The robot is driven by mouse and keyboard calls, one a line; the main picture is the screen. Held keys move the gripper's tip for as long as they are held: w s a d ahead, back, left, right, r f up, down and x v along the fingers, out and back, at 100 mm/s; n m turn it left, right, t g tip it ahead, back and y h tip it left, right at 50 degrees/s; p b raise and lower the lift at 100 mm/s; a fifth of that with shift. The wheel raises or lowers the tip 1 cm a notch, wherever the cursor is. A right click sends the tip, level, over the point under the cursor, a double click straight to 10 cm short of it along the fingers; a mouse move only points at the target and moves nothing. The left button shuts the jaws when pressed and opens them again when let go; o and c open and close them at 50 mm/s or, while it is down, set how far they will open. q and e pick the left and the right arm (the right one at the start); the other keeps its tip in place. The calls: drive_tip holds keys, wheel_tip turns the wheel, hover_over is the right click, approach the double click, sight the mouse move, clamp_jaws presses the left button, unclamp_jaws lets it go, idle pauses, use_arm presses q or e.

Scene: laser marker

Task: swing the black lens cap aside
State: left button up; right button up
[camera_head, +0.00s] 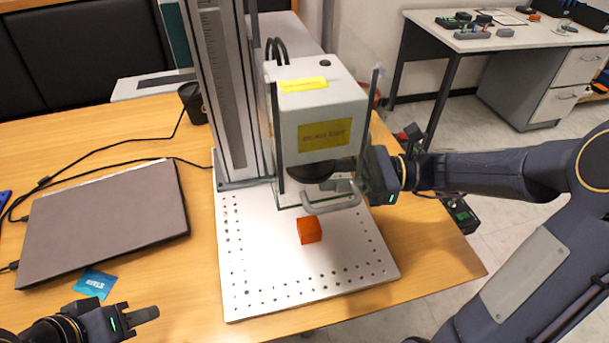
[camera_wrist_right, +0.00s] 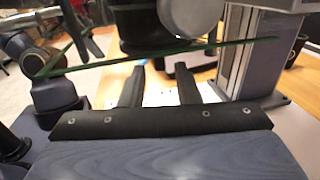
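The black lens cap (camera_head: 312,171) is under the white laser head (camera_head: 318,108), partly hidden by the clear guard and its grey handle. In the right wrist view a dark round part (camera_wrist_right: 150,28), which looks like the cap or lens, is above and beyond the fingers. My right gripper (camera_head: 358,184) is beside the guard, right of the cap. Its two fingers (camera_wrist_right: 158,84) are apart with nothing seen between them.
The clear guard with green edges (camera_wrist_right: 190,50) and the grey handle (camera_head: 332,199) are close to my right gripper. A laptop (camera_head: 105,220) and a blue card (camera_head: 95,284) lie at left.

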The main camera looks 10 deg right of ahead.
drive_tip(key=shift+w+a, duration=0.15)
drive_tip(key=shift+a, duration=0.95)
drive_tip(key=shift+w+a, duration=0.15)
drive_tip(key=shift+a, duration=0.9)
clamp_jaws()
